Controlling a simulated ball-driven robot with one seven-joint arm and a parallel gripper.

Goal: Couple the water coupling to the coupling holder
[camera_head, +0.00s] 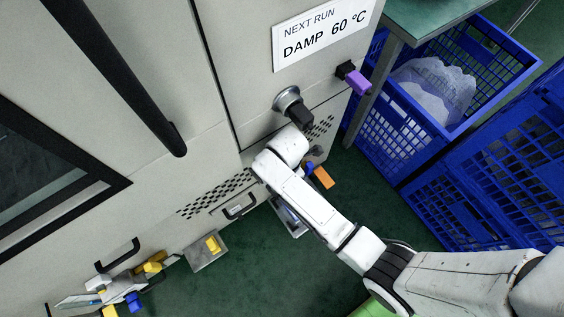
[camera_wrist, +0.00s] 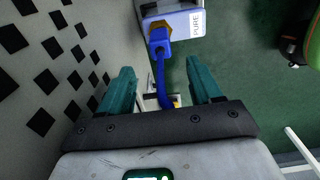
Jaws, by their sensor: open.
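A blue hose (camera_wrist: 160,82) runs down from the coupling toward a yellow-orange part (camera_wrist: 176,101). My gripper (camera_wrist: 160,68) is open; its two teal fingers stand on either side of the hose, with the coupling ahead of the fingertips. In the camera_head view, a small blue part (camera_head: 309,168) and an orange piece (camera_head: 323,178) show beside my wrist; my arm hides most of the gripper area. Which part is the coupling holder I cannot tell.
The perforated machine panel (camera_wrist: 45,75) is close on the left of my gripper. A round metal fitting (camera_head: 288,101) with a black plug and a purple connector (camera_head: 357,82) stick out above. A blue crate (camera_head: 395,140) stands right. Open trays (camera_head: 207,256) lie low left.

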